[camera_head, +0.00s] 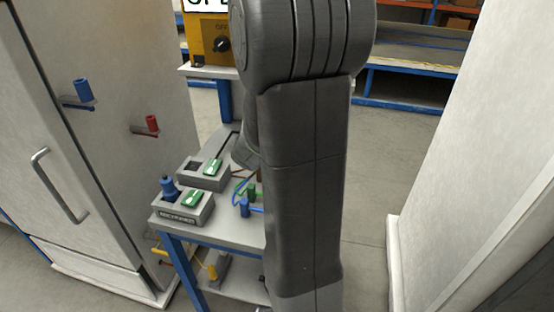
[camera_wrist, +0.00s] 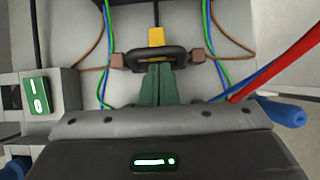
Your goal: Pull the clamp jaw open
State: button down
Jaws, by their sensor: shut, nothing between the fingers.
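In the wrist view, a dark rounded loop (camera_wrist: 140,59) with a small brown block at each side lies ahead of my gripper; it looks like the clamp's handle or jaw. A yellow piece (camera_wrist: 156,37) joins its far side. My gripper (camera_wrist: 157,70) shows as two green tapered fingers, closed together, with their tips at the near side of the loop. I cannot tell whether the tips touch it or sit inside it. In the head view my arm hides my gripper and the clamp.
Brown, green and blue wires run on both sides of the loop, with a thick red and blue cable at right. Grey boxes with green switches (camera_head: 193,199) stand on the small table (camera_head: 232,232). A white cabinet (camera_head: 70,170) stands at left and a pale panel (camera_head: 470,130) at right.

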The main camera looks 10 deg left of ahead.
jog(key=shift+r, duration=0.1)
jog(key=shift+w+r+p, duration=0.15)
jog(key=shift+w+p, duration=0.1)
jog(key=shift+p, duration=0.15)
jog(key=shift+w+r+p, duration=0.45)
jog(key=shift+r+p, duration=0.05)
jog(key=shift+p, duration=0.3)
jog(key=shift+w+d+r+p, duration=0.1)
jog(key=shift+w+r+p, duration=0.5)
jog(key=shift+w+p, duration=0.5)
jog(key=shift+w+r+p, duration=0.2)
jog(key=shift+w+p, duration=0.6)
jog(key=shift+p, duration=0.3)
jog(key=shift+w+p, duration=0.7)
jog(key=shift+w, duration=0.4)
